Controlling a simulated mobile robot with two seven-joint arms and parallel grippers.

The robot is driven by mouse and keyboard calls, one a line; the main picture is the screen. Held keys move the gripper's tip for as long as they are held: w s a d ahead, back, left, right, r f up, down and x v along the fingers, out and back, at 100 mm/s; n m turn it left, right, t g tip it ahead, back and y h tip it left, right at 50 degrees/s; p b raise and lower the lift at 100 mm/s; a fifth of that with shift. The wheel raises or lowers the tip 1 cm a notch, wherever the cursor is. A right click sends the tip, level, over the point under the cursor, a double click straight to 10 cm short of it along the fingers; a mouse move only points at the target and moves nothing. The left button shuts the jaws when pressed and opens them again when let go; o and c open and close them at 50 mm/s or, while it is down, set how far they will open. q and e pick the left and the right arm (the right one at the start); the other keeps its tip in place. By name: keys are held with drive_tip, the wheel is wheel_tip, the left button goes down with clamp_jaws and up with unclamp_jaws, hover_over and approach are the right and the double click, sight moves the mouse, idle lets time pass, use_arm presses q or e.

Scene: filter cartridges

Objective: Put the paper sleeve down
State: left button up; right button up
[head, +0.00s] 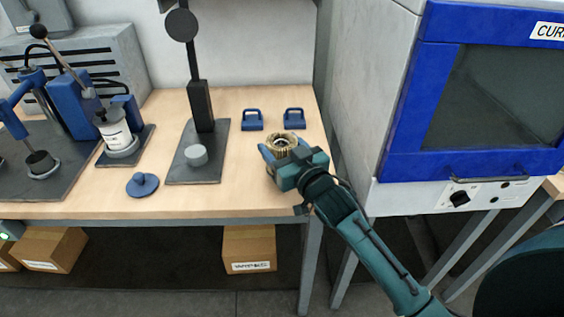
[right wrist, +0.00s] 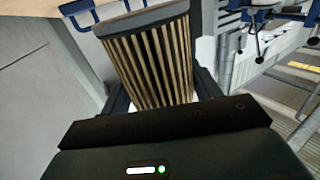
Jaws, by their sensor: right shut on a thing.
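The paper sleeve (head: 284,138) is a tan pleated cylinder, seen from above with a round open top. My right gripper (head: 281,152) is shut around it, over the right end of the wooden table (head: 238,199). In the right wrist view the sleeve (right wrist: 152,62) stands between the fingers, its pleats running lengthwise and a grey band at the far end. I cannot tell whether its lower end touches the table. A small teal piece with a green light at the left edge seems to be my left arm; its fingers do not show.
Two blue handled pieces (head: 252,120) (head: 294,118) lie just behind the sleeve. A stand with a dark base (head: 215,165) and a blue knobbed disc (head: 142,185) are to the left. A blue-framed curing cabinet (head: 400,130) stands close on the right. The table front between stand and gripper is clear.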

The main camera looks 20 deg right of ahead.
drive_tip(key=shift+f, duration=2.05)
drive_tip(key=shift+f+b, duration=0.1)
drive_tip(key=shift+b, duration=0.2)
drive_tip(key=shift+f, duration=0.7)
drive_tip(key=o, duration=0.7)
drive_tip(key=shift+f, duration=0.1)
drive_tip(key=shift+o, duration=1.3)
drive_tip(key=shift+r, duration=0.2)
